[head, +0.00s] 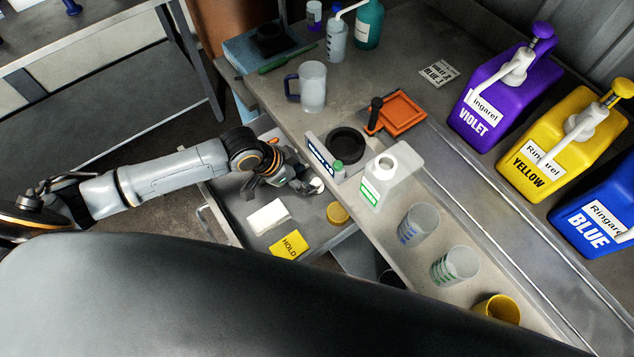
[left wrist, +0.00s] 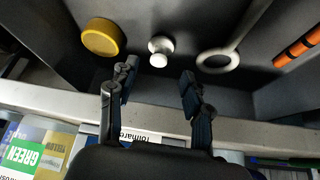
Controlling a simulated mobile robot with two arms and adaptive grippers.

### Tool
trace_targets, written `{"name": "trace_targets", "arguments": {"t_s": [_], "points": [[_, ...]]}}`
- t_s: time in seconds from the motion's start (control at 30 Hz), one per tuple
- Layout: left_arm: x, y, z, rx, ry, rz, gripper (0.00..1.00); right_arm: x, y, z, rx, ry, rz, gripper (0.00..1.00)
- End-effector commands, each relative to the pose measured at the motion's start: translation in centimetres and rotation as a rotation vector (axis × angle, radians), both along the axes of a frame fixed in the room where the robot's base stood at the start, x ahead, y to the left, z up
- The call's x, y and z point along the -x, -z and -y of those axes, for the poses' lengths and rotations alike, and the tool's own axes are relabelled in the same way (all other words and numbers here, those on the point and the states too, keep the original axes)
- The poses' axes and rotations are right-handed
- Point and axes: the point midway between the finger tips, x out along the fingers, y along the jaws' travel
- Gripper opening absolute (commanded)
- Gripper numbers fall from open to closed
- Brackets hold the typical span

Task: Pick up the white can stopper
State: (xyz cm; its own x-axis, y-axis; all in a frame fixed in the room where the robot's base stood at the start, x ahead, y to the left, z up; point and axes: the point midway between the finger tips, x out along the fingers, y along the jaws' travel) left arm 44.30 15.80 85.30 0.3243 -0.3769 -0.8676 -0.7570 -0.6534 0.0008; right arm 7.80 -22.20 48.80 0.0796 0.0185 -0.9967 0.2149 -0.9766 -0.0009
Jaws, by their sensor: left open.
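The white stopper (left wrist: 161,50), a small knob with a round head, lies in the open drawer in the left wrist view. In the head view a small white piece, probably the stopper (head: 316,186), shows beside my left gripper (head: 300,184). My left gripper (left wrist: 157,80) is open and empty, its two fingers apart. In the wrist view the stopper appears just beyond the fingertips, roughly in line with the gap and not between them. A white can (head: 390,176) with a green label stands on the bench with its mouth open. My right gripper is not in view.
A yellow cap (left wrist: 103,37) and a pale ring-ended tool (left wrist: 219,59) flank the stopper. The drawer (head: 233,205) also holds a white block (head: 268,216) and a yellow HOLD card (head: 289,246). The bench edge overhangs close to my gripper.

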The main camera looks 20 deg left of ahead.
Motion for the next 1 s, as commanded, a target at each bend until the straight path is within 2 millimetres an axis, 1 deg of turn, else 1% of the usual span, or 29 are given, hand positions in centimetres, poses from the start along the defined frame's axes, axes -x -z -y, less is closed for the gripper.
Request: {"name": "trace_targets", "arguments": {"t_s": [0.17, 0.33, 0.4, 0.5, 0.77, 0.8, 0.87, 0.9, 1.0], "points": [[-0.5, 0.8, 0.6, 0.001, -0.001, 0.0, 0.5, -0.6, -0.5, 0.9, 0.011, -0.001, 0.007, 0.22], [-1.5, 2.5, 1.7, 0.002, 0.0, 0.0, 0.5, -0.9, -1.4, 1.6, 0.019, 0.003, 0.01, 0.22], [-1.8, 3.4, 2.0, 0.001, -0.002, -0.001, 0.5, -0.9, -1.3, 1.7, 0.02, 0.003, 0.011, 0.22], [-2.0, 4.2, 2.3, -0.001, 0.0, -0.001, 0.5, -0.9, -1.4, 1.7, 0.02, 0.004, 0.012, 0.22], [-2.1, 4.6, 2.4, -0.001, 0.0, 0.001, 0.5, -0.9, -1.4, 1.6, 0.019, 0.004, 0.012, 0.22], [-2.1, 4.6, 2.4, -0.001, 0.0, 0.001, 0.48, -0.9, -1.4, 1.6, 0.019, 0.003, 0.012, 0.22], [-2.1, 4.6, 2.4, -0.001, 0.0, 0.001, 0.35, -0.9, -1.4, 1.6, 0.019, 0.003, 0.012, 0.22], [-2.1, 4.6, 2.4, -0.001, 0.0, 0.001, 0.27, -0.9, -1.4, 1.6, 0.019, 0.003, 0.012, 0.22], [-2.1, 4.6, 2.4, 0.0, 0.001, 0.0, 0.1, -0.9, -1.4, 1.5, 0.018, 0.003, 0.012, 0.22]]}}
